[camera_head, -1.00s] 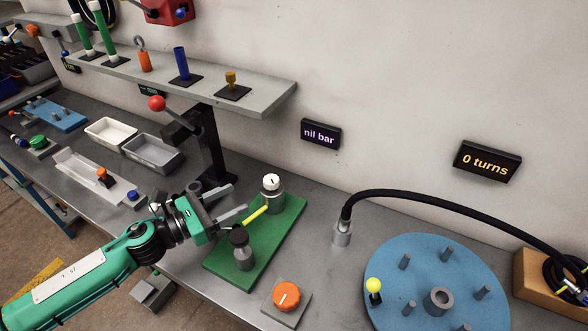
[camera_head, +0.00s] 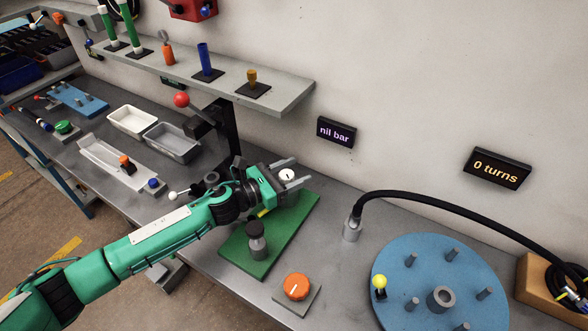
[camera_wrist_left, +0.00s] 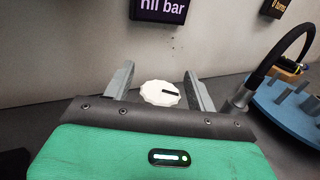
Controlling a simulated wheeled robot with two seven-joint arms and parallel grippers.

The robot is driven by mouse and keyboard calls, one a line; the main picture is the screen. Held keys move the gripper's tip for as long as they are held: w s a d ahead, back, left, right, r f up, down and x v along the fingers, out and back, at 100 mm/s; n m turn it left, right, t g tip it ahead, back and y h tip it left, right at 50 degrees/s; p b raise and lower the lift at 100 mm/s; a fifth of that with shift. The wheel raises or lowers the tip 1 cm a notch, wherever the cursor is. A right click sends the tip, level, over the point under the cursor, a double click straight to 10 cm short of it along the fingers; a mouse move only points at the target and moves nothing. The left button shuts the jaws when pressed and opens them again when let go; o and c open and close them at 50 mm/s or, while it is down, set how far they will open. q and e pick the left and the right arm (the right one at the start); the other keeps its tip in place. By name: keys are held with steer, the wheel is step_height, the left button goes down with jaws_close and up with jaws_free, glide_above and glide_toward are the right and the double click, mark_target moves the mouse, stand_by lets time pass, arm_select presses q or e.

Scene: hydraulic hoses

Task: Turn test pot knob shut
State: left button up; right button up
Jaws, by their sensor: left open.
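A white round knob (camera_head: 287,175) with a black mark tops a pot on the green plate (camera_head: 293,222). The pot's body is mostly hidden behind my gripper. My left gripper (camera_head: 294,172) is open at the knob, with a finger on either side. In the left wrist view the knob (camera_wrist_left: 160,93) sits between the two spread fingers (camera_wrist_left: 162,84), with gaps visible on both sides. A grey pot with a dark cap (camera_head: 256,240) stands nearer on the same plate. A yellow lever (camera_head: 263,212) is mostly hidden by the gripper. My right gripper is out of view.
An orange knob (camera_head: 296,287) sits on a grey base in front. A blue disc (camera_head: 410,255) with pegs and a black hose (camera_head: 440,200) stand at the right. A shelf (camera_head: 290,97) and a red-balled lever (camera_head: 181,100) are behind. A sign (camera_head: 336,131) reads "nil bar".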

arm_select(q)
steer(key=shift+w, duration=0.1)
steer(key=shift+c, duration=0.3)
